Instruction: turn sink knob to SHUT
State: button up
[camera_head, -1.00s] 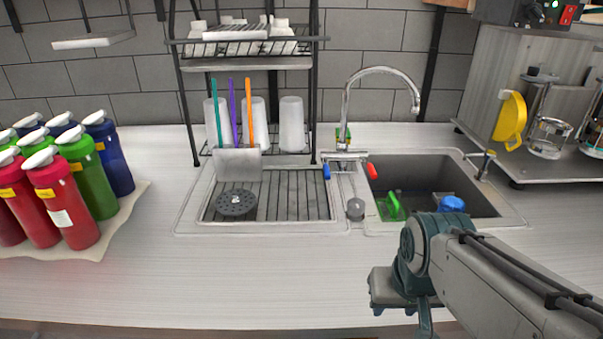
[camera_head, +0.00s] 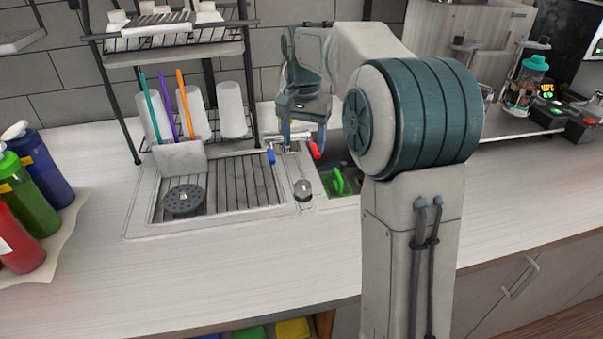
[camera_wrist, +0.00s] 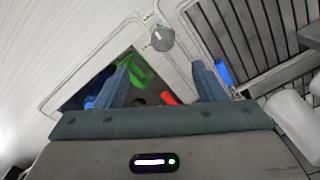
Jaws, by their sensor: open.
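The sink tap has a red knob (camera_head: 315,151) on the right and a blue knob (camera_head: 271,156) on the left in the head view. My gripper (camera_head: 302,143) is open, pointing down at the tap from above and behind the knobs. In the wrist view my gripper (camera_wrist: 161,68) has its two fingers spread. The red knob (camera_wrist: 168,98) shows between them, and the blue knob (camera_wrist: 224,72) lies just outside the right finger. Contact with either knob cannot be told. The tap's spout is hidden behind my gripper and arm. The sink basin (camera_wrist: 75,99) is partly covered.
The drainboard (camera_head: 225,190) lies left of the tap. A rack with cups (camera_head: 232,108) stands behind it. A green item (camera_head: 338,180) is in the basin. Bottles (camera_head: 40,165) stand at the left. The counter in front is clear.

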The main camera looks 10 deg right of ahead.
aim_at(303, 184)
jog(key=f, duration=0.9)
jog(key=w+f, duration=0.1)
jog(key=f, duration=0.3)
jog(key=shift+f+p, duration=0.3)
jog(key=shift+p, duration=0.05)
jog(key=shift+c, duration=0.3)
jog(key=c, duration=0.9)
